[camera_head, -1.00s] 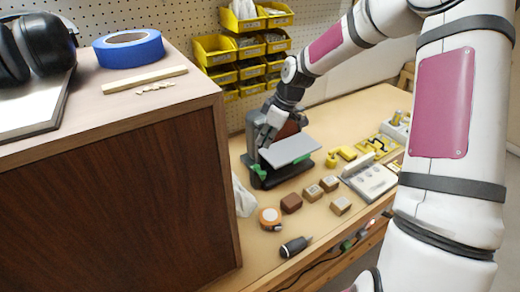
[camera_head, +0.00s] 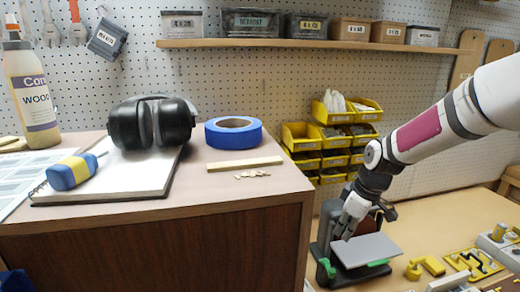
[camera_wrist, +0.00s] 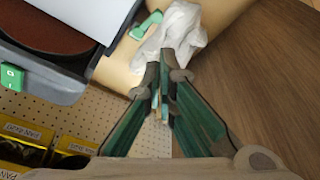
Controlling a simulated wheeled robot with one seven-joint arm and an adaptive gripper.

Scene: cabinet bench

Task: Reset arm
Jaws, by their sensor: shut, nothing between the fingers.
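My gripper (camera_head: 343,234) is at the left side of the bench sander (camera_head: 326,245), close to the sander's grey table plate (camera_head: 366,249). In the wrist view my gripper (camera_wrist: 161,117) has its fingertips together with nothing between them. The sander shows there at the upper left, with its grey table plate (camera_wrist: 85,14), a dark red disc (camera_wrist: 30,30) and a green switch (camera_wrist: 12,76). Whether the fingers touch the sander cannot be told.
A wooden cabinet (camera_head: 150,245) stands left of my gripper, with ear defenders (camera_head: 152,122), blue tape (camera_head: 233,132) and a wood strip (camera_head: 245,164) on top. Yellow bins (camera_head: 303,138) stand behind. A white crumpled bag (camera_wrist: 180,35) lies near the fingers.

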